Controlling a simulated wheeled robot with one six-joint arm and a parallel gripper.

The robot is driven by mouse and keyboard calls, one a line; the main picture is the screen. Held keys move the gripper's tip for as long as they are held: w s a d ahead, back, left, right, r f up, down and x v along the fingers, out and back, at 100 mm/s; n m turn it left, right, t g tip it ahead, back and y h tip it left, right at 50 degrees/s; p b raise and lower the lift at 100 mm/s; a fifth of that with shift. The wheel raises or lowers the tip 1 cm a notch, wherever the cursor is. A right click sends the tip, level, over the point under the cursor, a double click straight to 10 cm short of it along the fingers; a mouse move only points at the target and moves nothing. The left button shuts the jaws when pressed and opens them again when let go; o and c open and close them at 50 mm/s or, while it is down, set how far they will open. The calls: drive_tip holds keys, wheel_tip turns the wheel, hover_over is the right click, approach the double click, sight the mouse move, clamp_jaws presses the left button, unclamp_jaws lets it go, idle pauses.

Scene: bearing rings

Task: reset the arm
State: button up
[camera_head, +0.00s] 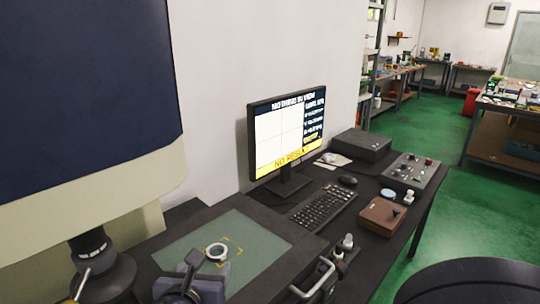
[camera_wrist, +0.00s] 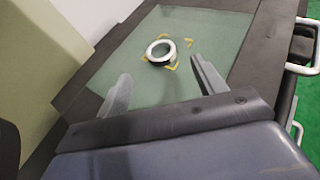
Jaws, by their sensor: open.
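My gripper (camera_wrist: 160,90) is open in the wrist view, with its two grey fingers apart and nothing between them. It also shows at the bottom of the head view (camera_head: 190,268). A silver bearing ring (camera_wrist: 160,52) lies flat on a green mat (camera_wrist: 110,70), beyond the fingertips and apart from them. In the head view the ring (camera_head: 217,261) lies inside yellow corner marks on the mat (camera_head: 255,240). My gripper is at the near left side of the ring there and covers part of the mat.
A monitor (camera_head: 287,135) stands behind the mat, with a keyboard (camera_head: 322,207) to its right. A large machine body (camera_head: 85,90) fills the left.

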sight(214, 257)
drive_tip(key=x, duration=0.8)
drive_tip(key=shift+f, duration=0.15)
drive_tip(key=shift+r, duration=1)
